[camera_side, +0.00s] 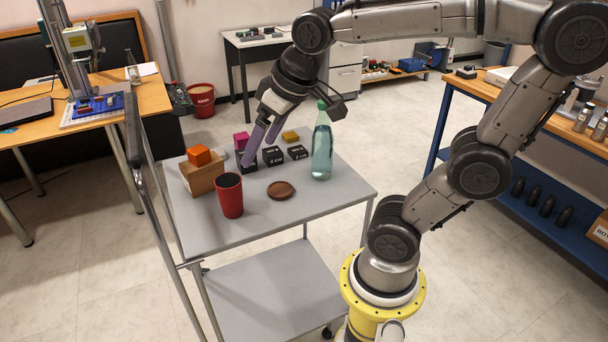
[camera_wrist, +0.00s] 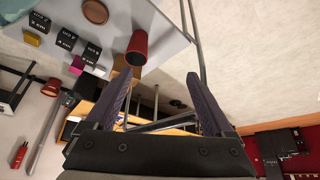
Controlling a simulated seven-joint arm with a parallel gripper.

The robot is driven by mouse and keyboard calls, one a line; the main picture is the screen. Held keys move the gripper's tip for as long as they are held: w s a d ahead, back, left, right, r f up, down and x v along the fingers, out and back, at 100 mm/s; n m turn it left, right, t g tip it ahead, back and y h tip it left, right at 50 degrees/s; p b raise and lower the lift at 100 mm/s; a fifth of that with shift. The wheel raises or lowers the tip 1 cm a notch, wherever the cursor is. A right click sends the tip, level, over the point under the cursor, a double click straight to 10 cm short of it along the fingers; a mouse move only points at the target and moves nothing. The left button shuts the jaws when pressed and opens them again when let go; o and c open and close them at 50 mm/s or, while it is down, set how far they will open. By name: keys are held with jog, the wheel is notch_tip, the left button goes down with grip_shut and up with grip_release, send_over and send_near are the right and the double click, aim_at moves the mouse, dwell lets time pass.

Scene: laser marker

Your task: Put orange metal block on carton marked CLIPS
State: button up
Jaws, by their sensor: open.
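The orange block (camera_side: 199,155) sits on top of a brown carton (camera_side: 201,175) at the left of the grey cart top. No marking on the carton can be read from here. In the wrist view a brown patch of the carton (camera_wrist: 128,64) shows beside the red cup, partly behind a finger; the orange block cannot be made out there. My gripper (camera_side: 258,151) is open and points down over the cart, to the right of the carton and apart from it. In the wrist view nothing is between its fingers (camera_wrist: 159,75).
A red cup (camera_side: 229,196) stands just right of the carton's front. A brown round dish (camera_side: 281,190) and a tall green-capped bottle (camera_side: 322,148) stand further right. Black labelled blocks (camera_side: 297,153), a magenta block (camera_side: 241,140) and a yellow block (camera_side: 290,136) are near my fingers. The front cart top is clear.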

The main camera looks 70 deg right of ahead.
jog(key=s+a+f+n, duration=0.1)
jog(key=s+f, duration=0.3)
jog(key=s, duration=0.4)
jog(key=shift+s+a+y, duration=0.3)
jog(key=shift+s+a, duration=0.05)
jog(key=shift+a, duration=0.3)
